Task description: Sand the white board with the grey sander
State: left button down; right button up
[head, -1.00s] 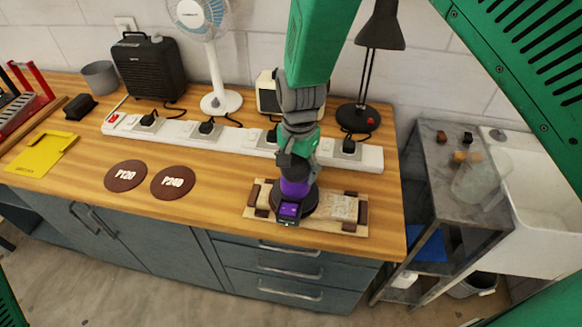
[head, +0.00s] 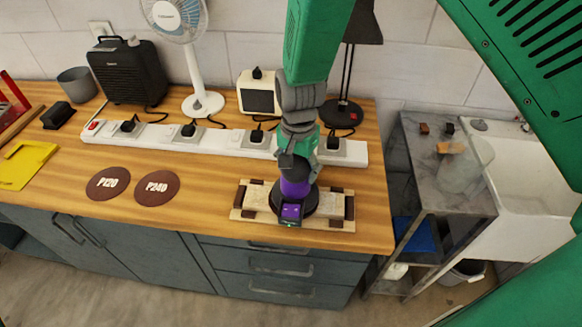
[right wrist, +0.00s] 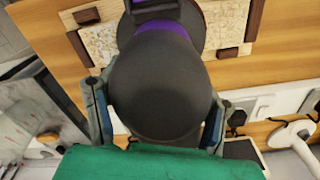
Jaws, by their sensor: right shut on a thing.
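The sander (head: 291,211) has a purple and black body with a round dark pad, rather than grey. It stands upright on the pale, mottled board (head: 257,197), near its middle. The board lies in a light wooden holder with dark brown blocks at its corners. My right gripper (head: 298,160) is shut around the sander's body from above. In the right wrist view, its fingers flank the black body (right wrist: 160,85), and board shows on both sides of the pad. The board under the pad is hidden. My left gripper is out of view.
A long white power strip (head: 220,141) with several plugs runs behind the board. Two brown discs (head: 108,183), marked P120 and P240, lie left. A fan (head: 203,103), heater (head: 132,72) and lamp (head: 341,112) stand at the back. The bench's front edge is close to the holder.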

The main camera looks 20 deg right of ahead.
jog(key=shift+s+d, duration=0.15)
jog(key=shift+d, duration=0.1)
jog(key=shift+s+d+r, duration=0.1)
jog(key=shift+s+d, duration=0.25)
jog(key=shift+d, duration=0.35)
jog(key=shift+s+d+r, duration=0.1)
jog(key=shift+s+d, duration=0.2)
jog(key=shift+d, duration=0.45)
jog(key=shift+s+d, duration=0.2)
jog(key=shift+d, duration=0.05)
jog(key=shift+s+d+f, duration=0.25)
jog(key=shift+s+d, duration=0.7)
jog(key=shift+d, duration=0.15)
jog(key=shift+r, duration=0.1)
